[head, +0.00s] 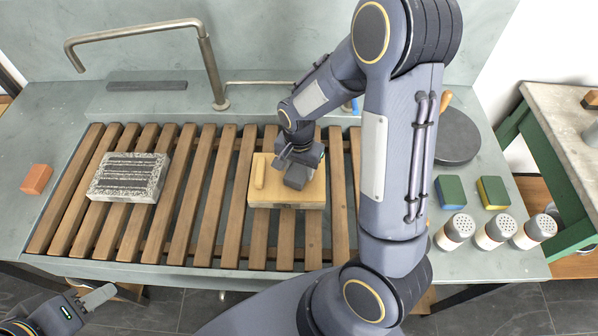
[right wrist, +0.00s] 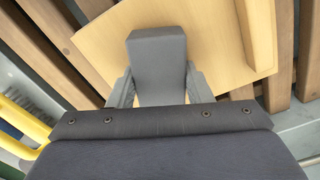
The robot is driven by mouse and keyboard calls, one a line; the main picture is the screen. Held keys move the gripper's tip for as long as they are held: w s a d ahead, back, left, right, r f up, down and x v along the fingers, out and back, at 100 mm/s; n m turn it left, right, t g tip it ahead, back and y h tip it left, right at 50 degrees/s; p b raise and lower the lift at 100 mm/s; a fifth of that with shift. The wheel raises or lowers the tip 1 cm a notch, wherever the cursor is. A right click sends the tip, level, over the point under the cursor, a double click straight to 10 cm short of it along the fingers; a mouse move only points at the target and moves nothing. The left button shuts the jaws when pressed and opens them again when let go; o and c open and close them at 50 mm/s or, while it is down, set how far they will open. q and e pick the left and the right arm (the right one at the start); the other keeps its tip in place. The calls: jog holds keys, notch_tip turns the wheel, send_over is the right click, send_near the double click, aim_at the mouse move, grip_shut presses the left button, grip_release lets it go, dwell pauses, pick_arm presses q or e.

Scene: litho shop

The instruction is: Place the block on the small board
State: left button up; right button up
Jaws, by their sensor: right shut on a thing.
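The small board (head: 315,190) is a pale wooden board with a raised strip along its left side, lying on the wooden slats. My right gripper (head: 291,163) is over it, shut on a grey block (head: 296,177). In the right wrist view the block (right wrist: 158,58) sticks out between the two fingers (right wrist: 160,90), above the pale face of the board (right wrist: 215,35). I cannot tell whether the block touches the board. My left gripper (head: 97,298) is at the lower left, away from the board; its finger opening is not clear.
A speckled stone slab (head: 128,178) lies on the slats (head: 205,190) at left, an orange block (head: 36,179) beside them. A bent tap (head: 208,70) stands behind. At right are a dark disc (head: 457,137), two sponges (head: 450,192) (head: 493,192) and several shakers (head: 497,231).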

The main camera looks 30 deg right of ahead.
aim_at(299, 168)
jog(key=shift+r, duration=0.1)
jog(key=shift+f, duration=0.25)
jog(key=o, duration=1.2)
jog(key=shift+r, duration=0.15)
notch_tip(299, 168, up, 11)
jog(key=s+a+r+n+t+y, duration=0.1)
jog(key=s+r+n+t, duration=0.1)
jog(key=s, duration=0.3)
jog(key=s+a+r+n+t+y, duration=0.1)
jog(key=s+r+n, duration=0.2)
jog(key=s, duration=0.3)
jog(key=s+a+r+n+t+y, duration=0.1)
jog(key=s+a+r+n+t, duration=0.1)
jog(key=s+n, duration=0.2)
jog(key=shift+s+a+r+t+y, duration=0.1)
jog(key=shift+s+r+t+y, duration=0.1)
jog(key=shift+s, duration=0.3)
jog(key=shift+s+r+t+y, duration=0.1)
jog(key=shift+s+y, duration=0.1)
jog(key=shift+s, duration=0.3)
